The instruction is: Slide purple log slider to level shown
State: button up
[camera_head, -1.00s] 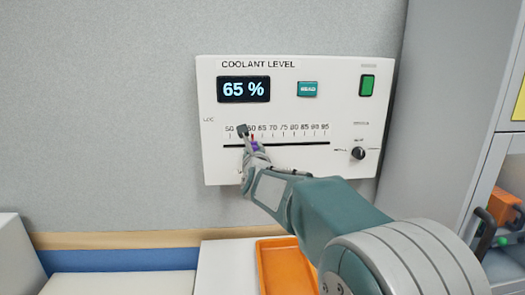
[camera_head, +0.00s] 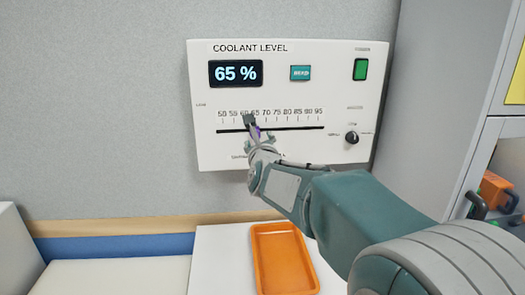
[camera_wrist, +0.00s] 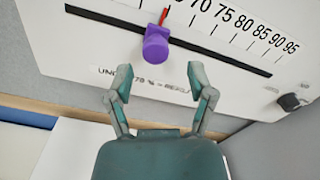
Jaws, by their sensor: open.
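The coolant panel (camera_head: 300,75) hangs on the wall, and its display (camera_head: 236,73) reads 65 %. The purple slider (camera_wrist: 156,46) sits on the black slot, with a red pointer (camera_wrist: 163,16) above it, left of the 70 mark. In the head view the slider (camera_head: 256,132) is mostly hidden by my gripper and lies near the 65 label. My gripper (camera_wrist: 160,78) is open, its two fingers on either side of and just below the slider; I see no grip on it. The gripper (camera_head: 261,132) also shows in the head view, over the slot.
A teal button (camera_head: 301,73), a green switch (camera_head: 360,69) and a black knob (camera_head: 351,138) are on the panel. An orange tray (camera_head: 258,265) lies on the white surface below. A grey cabinet (camera_head: 470,160) stands at the right.

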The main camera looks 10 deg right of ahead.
jog(key=s+f+n+g, duration=0.4)
jog(key=s+f+n, duration=0.1)
jog(key=s+n, duration=0.6)
jog(key=s+f+n+g+y, duration=0.1)
jog(key=s+f+n+g, duration=0.3)
jog(key=s+n, duration=0.7)
jog(key=s+f+n+g+y, duration=0.1)
jog(key=s+f+n+g, duration=0.3)
jog(key=s+n, duration=0.6)
jog(key=s+f, duration=0.2)
jog(key=s, duration=0.3)
jog(key=shift+s+d+f+n, duration=0.15)
jog(key=shift+d+n, duration=0.05)
jog(key=shift+n, duration=0.2)
